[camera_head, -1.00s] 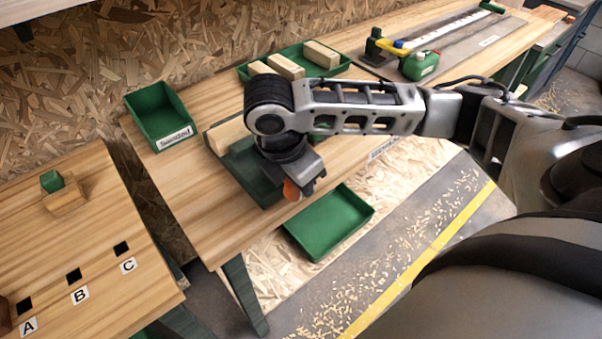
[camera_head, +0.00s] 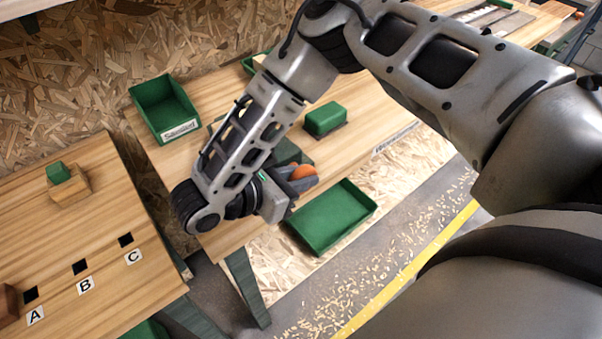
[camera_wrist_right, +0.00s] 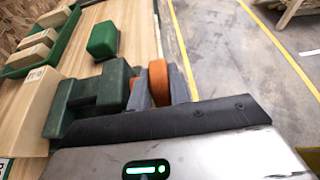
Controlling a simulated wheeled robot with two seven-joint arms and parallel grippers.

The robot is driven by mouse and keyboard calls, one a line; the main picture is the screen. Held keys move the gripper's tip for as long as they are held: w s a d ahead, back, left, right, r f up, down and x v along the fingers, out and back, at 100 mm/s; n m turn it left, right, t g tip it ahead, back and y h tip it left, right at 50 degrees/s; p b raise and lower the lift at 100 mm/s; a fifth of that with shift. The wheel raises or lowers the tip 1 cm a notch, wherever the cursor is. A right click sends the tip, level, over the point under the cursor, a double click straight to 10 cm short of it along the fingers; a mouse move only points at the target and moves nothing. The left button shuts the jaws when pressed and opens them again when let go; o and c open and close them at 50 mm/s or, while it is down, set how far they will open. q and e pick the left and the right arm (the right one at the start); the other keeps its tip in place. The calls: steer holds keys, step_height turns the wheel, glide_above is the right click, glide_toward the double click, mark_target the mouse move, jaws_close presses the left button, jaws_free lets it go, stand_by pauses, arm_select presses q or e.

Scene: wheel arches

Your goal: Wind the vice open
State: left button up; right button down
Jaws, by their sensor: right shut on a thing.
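The green vice (camera_head: 285,153) stands at the front edge of the workbench, largely hidden by my right arm in the head view. In the right wrist view its green body and jaws (camera_wrist_right: 98,92) show, with a pale wooden block (camera_wrist_right: 30,105) beside them. The orange handle part (camera_head: 303,172) is at the vice's front; it also shows in the wrist view (camera_wrist_right: 158,82). My right gripper (camera_head: 298,180) is shut on this orange part, a grey finger on either side. How far apart the jaws are is hard to tell. My left gripper is out of view.
A green block (camera_head: 325,118) sits on the bench behind the vice. A labelled green bin (camera_head: 163,108) is at the back left. An empty green tray (camera_head: 330,217) is below the bench front. A side table (camera_head: 60,245) with sockets A, B, C is at left.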

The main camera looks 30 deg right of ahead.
steer(key=shift+a+f+h, duration=0.1)
steer(key=shift+a+h, duration=0.05)
steer(key=shift+h, duration=0.85)
steer(key=shift+f, duration=0.1)
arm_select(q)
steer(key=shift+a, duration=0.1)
arm_select(e)
steer(key=c, duration=1.6)
jaws_free()
